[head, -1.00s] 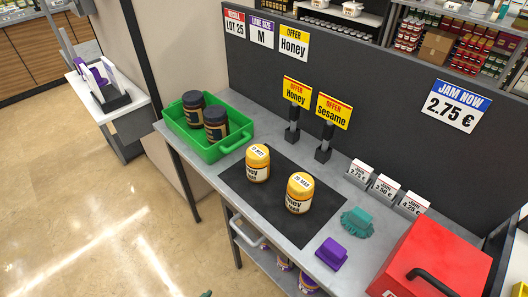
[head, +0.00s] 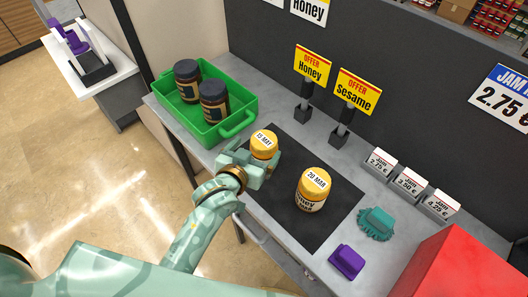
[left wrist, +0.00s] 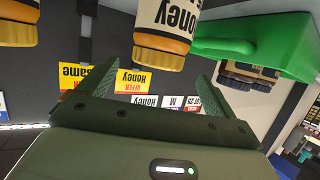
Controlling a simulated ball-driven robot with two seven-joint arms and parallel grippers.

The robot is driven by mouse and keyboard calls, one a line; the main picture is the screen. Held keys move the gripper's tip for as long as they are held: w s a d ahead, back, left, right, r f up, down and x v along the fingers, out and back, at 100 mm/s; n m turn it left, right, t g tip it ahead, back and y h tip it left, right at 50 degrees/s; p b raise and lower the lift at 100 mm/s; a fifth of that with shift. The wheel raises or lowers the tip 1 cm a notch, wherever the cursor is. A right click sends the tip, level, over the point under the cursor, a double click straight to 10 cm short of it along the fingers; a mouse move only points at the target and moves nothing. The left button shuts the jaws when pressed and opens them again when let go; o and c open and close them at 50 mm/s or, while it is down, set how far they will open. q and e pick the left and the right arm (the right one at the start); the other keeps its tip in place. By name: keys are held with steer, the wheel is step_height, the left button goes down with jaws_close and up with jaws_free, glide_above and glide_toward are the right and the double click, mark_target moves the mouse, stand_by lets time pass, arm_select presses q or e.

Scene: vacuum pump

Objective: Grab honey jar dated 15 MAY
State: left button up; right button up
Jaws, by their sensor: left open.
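The honey jar dated 15 MAY (head: 264,141), with a yellow lid, stands upright on the black mat (head: 283,215). My left gripper (head: 258,168) is open at this jar's near left side, its fingers hiding the jar's lower part. In the left wrist view, which is upside down, a honey jar (left wrist: 168,18) shows between and beyond the open fingers. I cannot tell whether the fingers touch it. A second honey jar, dated 20 MAR (head: 312,190), stands to the right on the mat. My right gripper is not in view.
A green crate (head: 236,126) with two dark-lidded jars (head: 214,101) stands behind and left. Offer signs (head: 357,92) stand behind the mat. A teal brush (head: 376,222), a purple object (head: 346,262) and a red box (head: 440,270) lie to the right.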

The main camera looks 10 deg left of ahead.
mark_target(263, 142)
arm_select(q)
steer(key=shift+w+d+f, duration=0.2)
steer(key=shift+w+d, duration=0.05)
steer(key=shift+w, duration=0.3)
steer(key=b+x, duration=0.1)
steer(key=x, duration=0.3)
steer(key=shift+w+f, duration=0.1)
steer(key=shift+w, duration=0.2)
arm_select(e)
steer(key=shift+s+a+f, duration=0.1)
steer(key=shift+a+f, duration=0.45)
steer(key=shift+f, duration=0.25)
arm_select(q)
steer(key=shift+c, duration=1)
steer(key=c, duration=1.5)
steer(key=shift+c, duration=0.6)
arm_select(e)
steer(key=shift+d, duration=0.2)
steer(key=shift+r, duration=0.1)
